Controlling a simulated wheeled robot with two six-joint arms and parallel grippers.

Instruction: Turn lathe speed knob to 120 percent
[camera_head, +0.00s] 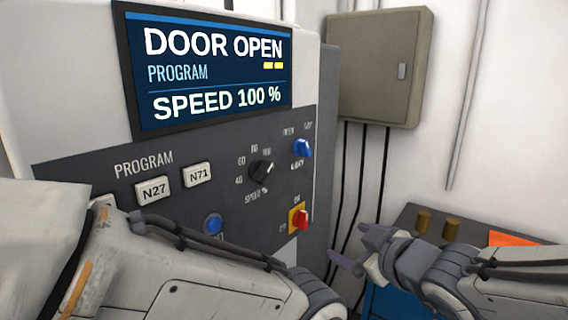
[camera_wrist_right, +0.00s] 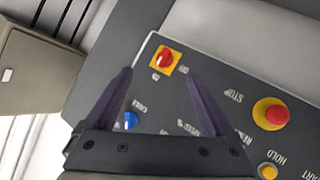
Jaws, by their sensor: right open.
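The black speed knob (camera_head: 262,172) is on the lathe's dark control panel (camera_head: 85,172), with a dial of numbers around it. The display (camera_head: 215,72) above reads DOOR OPEN, PROGRAM and SPEED 100 %. My right gripper (camera_head: 349,243) is right of the panel, apart from the knob, and its fingers point left. In the right wrist view my right gripper (camera_wrist_right: 161,74) is open with nothing between its fingers. That view shows speed lettering near the gripper's base, but I cannot make out the speed knob there. My left arm crosses the lower left; its gripper is not visible.
A blue door knob (camera_head: 302,149) and a red switch on yellow (camera_head: 299,218) sit right of the speed knob. A blue button (camera_head: 213,224) is below. The wrist view shows a red stop button (camera_wrist_right: 272,113). A grey wall box (camera_head: 374,66) hangs behind.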

